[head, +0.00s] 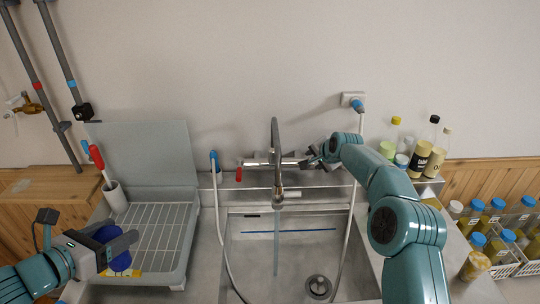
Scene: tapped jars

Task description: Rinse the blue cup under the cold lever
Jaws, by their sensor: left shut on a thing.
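The blue cup (119,262) is at the lower left, in front of the dish rack. My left gripper (118,246) is shut on it, and its fingers hide part of the cup. The cup is well to the left of the sink and apart from the water. The tap (275,150) stands at the back of the sink, and a thin stream of water (276,250) runs from its spout. A red lever (238,173) is at the tap's left end. My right gripper (312,157) is at the tap's right end and hides any lever there. I cannot tell whether its fingers are open.
The dish rack (185,240) lies between the cup and sink. Hoses hang on both sides of the tap. Bottles (424,150) stand at back right, and crated jars (500,225) at far right.

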